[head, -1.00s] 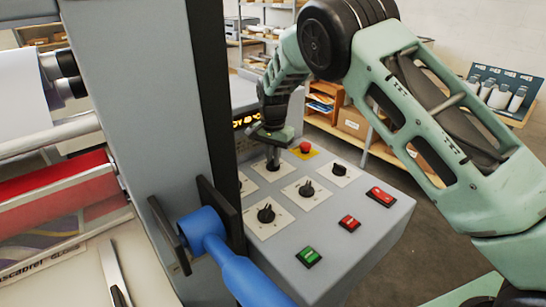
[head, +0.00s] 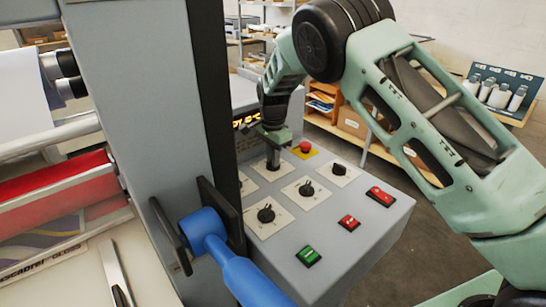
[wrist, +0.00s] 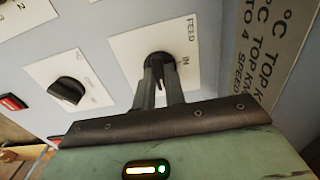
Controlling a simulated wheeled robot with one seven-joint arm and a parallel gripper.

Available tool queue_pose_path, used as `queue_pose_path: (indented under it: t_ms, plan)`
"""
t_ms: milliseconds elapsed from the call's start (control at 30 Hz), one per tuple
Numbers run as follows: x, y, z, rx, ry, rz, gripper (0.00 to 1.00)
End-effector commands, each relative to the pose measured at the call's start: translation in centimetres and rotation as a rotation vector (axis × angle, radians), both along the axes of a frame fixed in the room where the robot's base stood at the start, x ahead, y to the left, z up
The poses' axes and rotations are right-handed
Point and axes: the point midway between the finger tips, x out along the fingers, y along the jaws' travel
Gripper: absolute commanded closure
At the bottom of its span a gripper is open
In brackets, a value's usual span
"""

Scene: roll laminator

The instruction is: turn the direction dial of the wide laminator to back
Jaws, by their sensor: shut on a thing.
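The wide laminator's grey control panel (head: 345,225) carries several black dials on white plates. My gripper (head: 273,163) points down at a dial in the back row. In the wrist view my gripper (wrist: 160,85) has its two fingers closed around this black dial (wrist: 158,62). Its white plate (wrist: 125,48) reads "FEED" and "IN"; the other marks are hidden or unclear. The fingers cover most of the dial, so I cannot tell exactly where it points. In the wrist view a neighbouring dial (wrist: 66,90) stands free.
A red emergency button (head: 305,147) on a yellow plate stands just right of my gripper. Red switches (head: 380,196) and a green switch (head: 308,256) lie toward the front. A blue handle (head: 225,250) and the dark upright (head: 212,100) bound the panel's left side.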

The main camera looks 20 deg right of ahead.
Motion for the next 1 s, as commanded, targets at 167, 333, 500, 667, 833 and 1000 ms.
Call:
queue_pose_path:
  t_ms: [167, 333, 500, 667, 833, 1000]
  plan:
    - [0.2, -0.1, 0.3, 0.0, -0.008, -0.002, 1.0]
    - [0.2, -0.1, 0.2, 0.0, -0.005, -0.001, 0.66]
    - [0.1, 0.0, 0.1, 0.0, -0.003, 0.0, 0.66]
    - [0.1, 0.0, 0.7, 0.001, -0.004, 0.0, 0.66]
    - [0.1, 0.0, 3.4, 0.002, -0.008, 0.001, 0.66]
    - [0.2, 0.0, 7.4, 0.001, -0.008, 0.0, 0.66]
